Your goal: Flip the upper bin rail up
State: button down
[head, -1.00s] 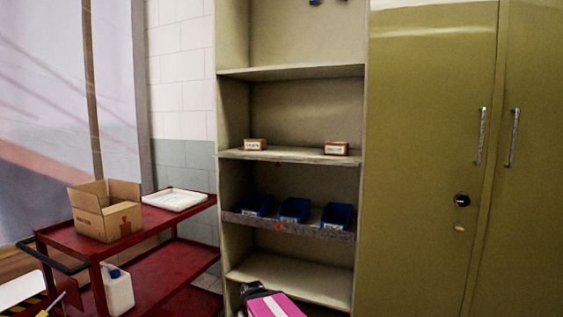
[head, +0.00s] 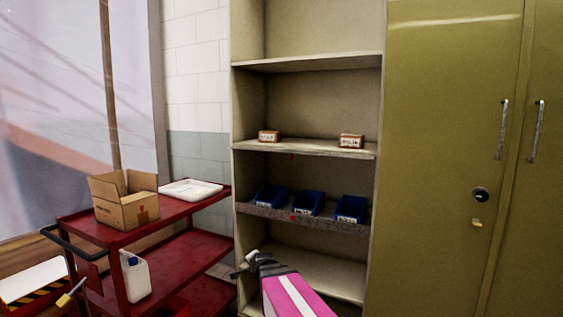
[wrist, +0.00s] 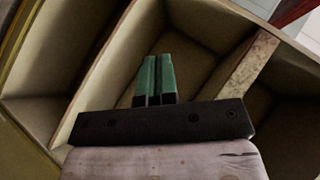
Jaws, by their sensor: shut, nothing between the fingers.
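The open shelf unit has a grey rail (head: 335,223) standing across the fronts of the blue bins, with a red mark near its middle. On the shelf above, a thin grey strip (head: 325,152) runs along the front edge, with a small red mark just below it; it looks flat, not standing. I cannot tell its hinge. My gripper (head: 243,268) is in front of the lower shelf, below the bin rail. In the wrist view its green fingers (wrist: 154,80) are together and empty, pointing into the shelf unit. A mottled grey strip (wrist: 250,65) crosses the right of that view, apart from the fingers.
Two small boxes (head: 269,136) (head: 351,140) sit on the upper shelf. Blue bins (head: 308,203) stand behind the lower rail. A red cart (head: 190,262) with a carton (head: 124,199) is at left. A closed olive cabinet (head: 440,150) adjoins at right.

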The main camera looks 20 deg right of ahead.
jog(key=w+d+r+m+t+h, duration=0.2)
jog(key=w+r+m+t, duration=0.2)
jog(key=r+m, duration=0.3)
jog(key=w+d+r+m+t+h, duration=0.25)
jog(key=w+r+m+t, duration=0.2)
jog(key=r, duration=0.45)
jog(key=s+d+r+m+h, duration=0.2)
jog(key=r+m+h, duration=0.4)
jog(key=m, duration=0.4)
jog(key=s+d+r+m+h, duration=0.2)
jog(key=d+r+m+h, duration=0.1)
jog(key=r+m+h, duration=0.4)
jog(key=m+h, duration=0.2)
jog(key=m, duration=0.2)
jog(key=shift+s+d+r, duration=0.2)
jog(key=shift+d, duration=0.2)
send_near(285, 151)
jog(key=w+d+r, duration=0.2)
jog(key=w, duration=0.1)
jog(key=shift+w+d+r, duration=0.2)
jog(key=shift+d+r, duration=0.1)
jog(key=shift+d, duration=0.05)
jog(key=shift+r, duration=0.85)
